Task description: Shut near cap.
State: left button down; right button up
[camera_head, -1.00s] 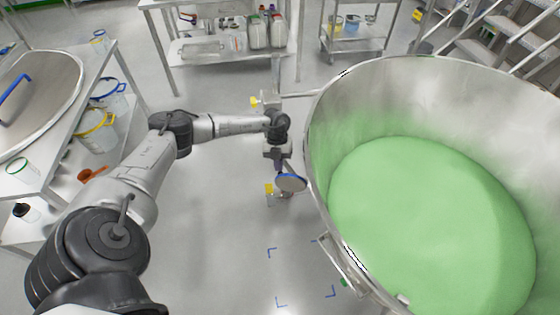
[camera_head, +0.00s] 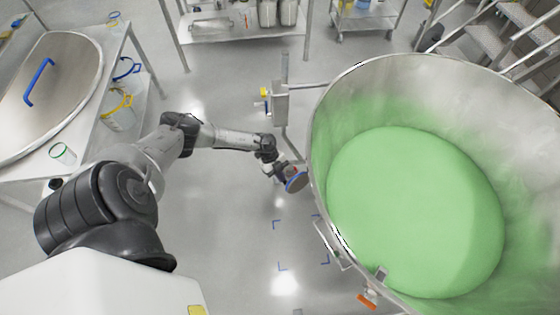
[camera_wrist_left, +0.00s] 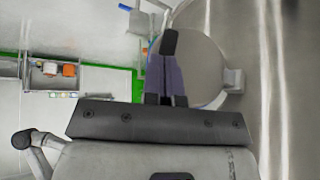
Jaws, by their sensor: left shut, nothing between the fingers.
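The near cap (camera_head: 297,182) is a round grey disc with a blue rim, beside the vessel's left wall in the head view. It looks tilted there. In the left wrist view a round grey disc (camera_wrist_left: 208,68), apparently the same cap, stands behind the fingers, with a pale hinge-like bracket on its right by the steel wall. My left gripper (camera_head: 286,171) is shut and empty, right at the cap. Its dark fingers (camera_wrist_left: 168,72) overlap the disc in the wrist view; I cannot tell whether they touch it. My right gripper is not in view.
The large open steel vessel (camera_head: 420,72) with green contents fills the right side. A post with a box (camera_head: 281,104) stands beyond my gripper. A bench with a large blue-handled lid (camera_head: 60,90) is at left.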

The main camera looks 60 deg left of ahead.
pick_arm(q)
jog(key=w+d+r+n+t+y+p, duration=0.1)
jog(key=d+n+t+p, duration=0.4)
jog(key=d+n+p, duration=0.5)
jog(key=shift+w+d+r+n+y+p, duration=0.35)
jog(key=shift+w+n+p, duration=0.4)
jog(key=shift+p, duration=0.9)
jog(key=shift+s, duration=0.15)
jog(key=p, duration=0.3)
send_near(292, 192)
jog(key=s+d+r, duration=0.2)
jog(key=d+r, duration=0.2)
jog(key=r, duration=0.1)
jog(key=shift+s+a+r+p, duration=0.35)
jog(key=shift+s+a, duration=0.15)
jog(key=shift+s, duration=0.1)
